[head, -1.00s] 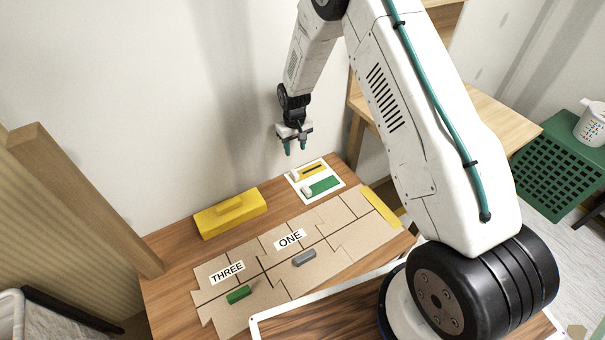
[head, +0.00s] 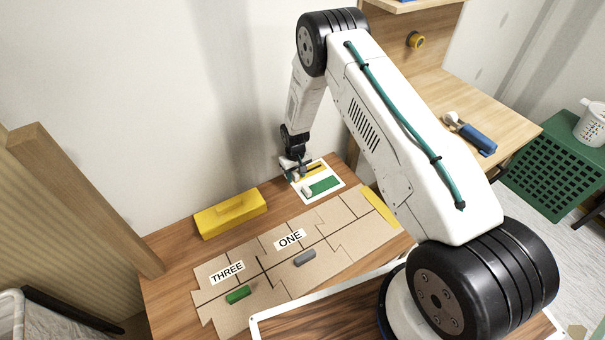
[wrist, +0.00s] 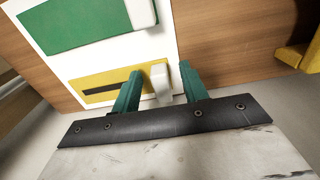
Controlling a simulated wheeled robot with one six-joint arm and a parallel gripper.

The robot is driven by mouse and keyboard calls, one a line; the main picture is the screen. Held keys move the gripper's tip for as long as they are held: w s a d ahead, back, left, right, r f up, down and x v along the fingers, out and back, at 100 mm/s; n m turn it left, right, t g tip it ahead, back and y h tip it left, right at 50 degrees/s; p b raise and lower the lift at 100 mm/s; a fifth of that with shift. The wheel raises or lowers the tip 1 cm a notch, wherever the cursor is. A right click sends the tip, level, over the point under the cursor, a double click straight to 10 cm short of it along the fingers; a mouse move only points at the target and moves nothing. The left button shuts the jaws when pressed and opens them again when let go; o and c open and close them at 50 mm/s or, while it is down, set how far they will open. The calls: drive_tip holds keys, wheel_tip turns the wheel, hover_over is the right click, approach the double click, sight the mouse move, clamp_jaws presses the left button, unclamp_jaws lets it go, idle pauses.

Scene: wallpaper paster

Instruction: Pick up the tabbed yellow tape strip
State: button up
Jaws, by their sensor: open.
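The yellow tape strip (wrist: 90,92) has a dark line along it and an upright white tab (wrist: 161,82) at one end. It lies on a white card (wrist: 98,53) on the wooden table, and shows partly in the head view (head: 315,167). My gripper (wrist: 161,88) is open, with its teal fingers on either side of the white tab in the wrist view. I cannot tell whether either finger touches the tab. In the head view my gripper (head: 297,176) is low at the card's left edge and hides part of the strip.
A green strip (head: 325,186) with its own white tab (wrist: 140,13) lies beside the yellow one. A yellow block with a handle (head: 231,213) stands left by the wall. Brown panels (head: 335,235) with labels and small green and grey pieces cover the front.

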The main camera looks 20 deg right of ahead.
clamp_jaws()
